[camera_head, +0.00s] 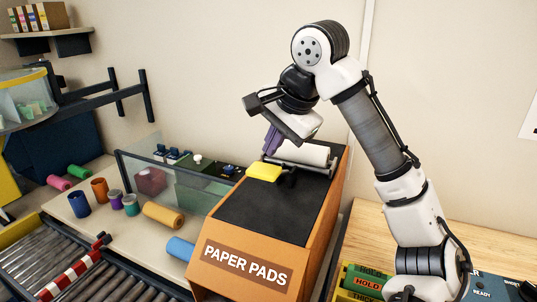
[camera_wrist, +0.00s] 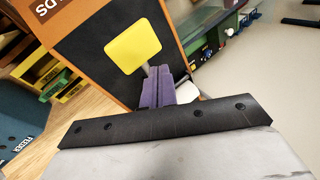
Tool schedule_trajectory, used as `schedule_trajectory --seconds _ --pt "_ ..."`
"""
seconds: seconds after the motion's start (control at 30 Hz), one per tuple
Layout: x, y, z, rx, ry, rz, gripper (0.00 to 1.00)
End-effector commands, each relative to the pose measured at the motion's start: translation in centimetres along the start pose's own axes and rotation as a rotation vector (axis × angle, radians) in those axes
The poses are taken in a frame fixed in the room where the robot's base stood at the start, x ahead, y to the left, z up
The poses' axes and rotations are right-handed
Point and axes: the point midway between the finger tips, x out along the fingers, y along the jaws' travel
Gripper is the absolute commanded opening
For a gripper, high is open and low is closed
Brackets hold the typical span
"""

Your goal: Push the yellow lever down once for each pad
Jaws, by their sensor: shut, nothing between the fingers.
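The yellow lever (camera_head: 264,172) is a flat paddle on the sloping black top of the orange dispenser (camera_head: 229,276) labelled PAPER PADS. In the wrist view the yellow lever (camera_wrist: 133,46) shows as a square paddle on a thin metal stem. My gripper (camera_head: 270,148) has purple fingers, shut and empty, just above and behind the paddle. In the wrist view the gripper fingertips (camera_wrist: 158,72) are close to the paddle's near edge and overlap its stem. I cannot tell whether they touch. A white roller (camera_head: 303,152) lies behind the lever. No pad is visible on the black top.
A glass-sided case (camera_head: 180,175) stands left of the dispenser. Several coloured rolls, including an orange one (camera_head: 163,215) and a blue one (camera_head: 181,248), lie on the bench. A roller conveyor (camera_head: 50,255) runs at the lower left. HOLD boxes (camera_head: 366,283) stand at the right.

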Motion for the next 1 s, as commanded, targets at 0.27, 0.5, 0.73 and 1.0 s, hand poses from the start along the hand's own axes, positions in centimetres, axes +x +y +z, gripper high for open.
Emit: schedule_trajectory --seconds 0.27,0.5,0.73,1.0 --pt "-0.2 -0.1 -0.3 0.003 0.001 0.001 0.00" --pt "-1.1 -0.7 -0.7 0.004 0.001 0.001 0.00" --pt "-2.4 -1.8 -1.9 0.004 0.002 0.001 0.00" --pt "-3.6 -2.6 -2.8 0.003 0.001 0.001 0.00"
